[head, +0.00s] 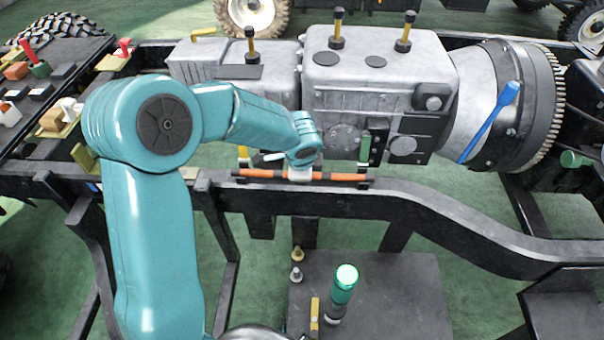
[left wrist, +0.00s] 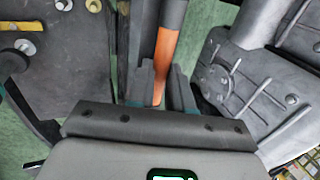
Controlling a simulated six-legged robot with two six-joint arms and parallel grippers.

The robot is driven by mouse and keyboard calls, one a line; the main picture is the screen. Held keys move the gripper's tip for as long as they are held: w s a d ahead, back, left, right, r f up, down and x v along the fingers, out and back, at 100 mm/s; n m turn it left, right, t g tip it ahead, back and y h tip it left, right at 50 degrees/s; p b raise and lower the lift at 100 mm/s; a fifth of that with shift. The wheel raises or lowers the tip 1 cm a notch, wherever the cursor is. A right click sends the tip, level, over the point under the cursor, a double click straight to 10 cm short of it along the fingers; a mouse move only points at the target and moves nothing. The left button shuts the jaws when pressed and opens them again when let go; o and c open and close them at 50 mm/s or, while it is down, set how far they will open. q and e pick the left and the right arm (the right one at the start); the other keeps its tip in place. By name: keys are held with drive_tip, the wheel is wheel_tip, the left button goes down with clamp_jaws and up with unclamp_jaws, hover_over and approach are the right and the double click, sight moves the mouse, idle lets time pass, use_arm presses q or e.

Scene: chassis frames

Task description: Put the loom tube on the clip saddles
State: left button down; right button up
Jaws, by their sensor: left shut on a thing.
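The loom tube (head: 340,177) is an orange rod lying left to right along the top of the near frame rail. My left gripper (head: 301,172) comes down from above and is shut around the tube's middle. In the left wrist view the tube (left wrist: 164,55) passes between the two fingers (left wrist: 160,92), with a dark section at its far part. Small dark pieces, likely the clip saddles, show at the tube's left end (head: 242,166) and right end (head: 363,182). I cannot tell whether the tube is seated in them or just above. My right gripper is out of view.
A grey gearbox (head: 375,85) stands just behind the rail. A green-handled piece (head: 364,148) stands by the tube's right end. A blue tool (head: 490,122) leans on the bell housing.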

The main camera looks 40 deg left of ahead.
use_arm(q)
drive_tip(key=shift+s+r, duration=0.1)
drive_tip(key=c, duration=1.4)
unclamp_jaws()
drive_tip(key=shift+f, duration=0.25)
drive_tip(key=shift+c, duration=0.2)
drive_tip(key=shift+o, duration=0.6)
drive_tip(key=shift+r, duration=0.1)
drive_tip(key=shift+r, duration=0.1)
drive_tip(key=shift+r, duration=0.25)
drive_tip(key=p+v, duration=0.2)
drive_tip(key=v, duration=0.9)
drive_tip(key=shift+r+p, duration=0.2)
drive_tip(key=shift+p, duration=0.1)
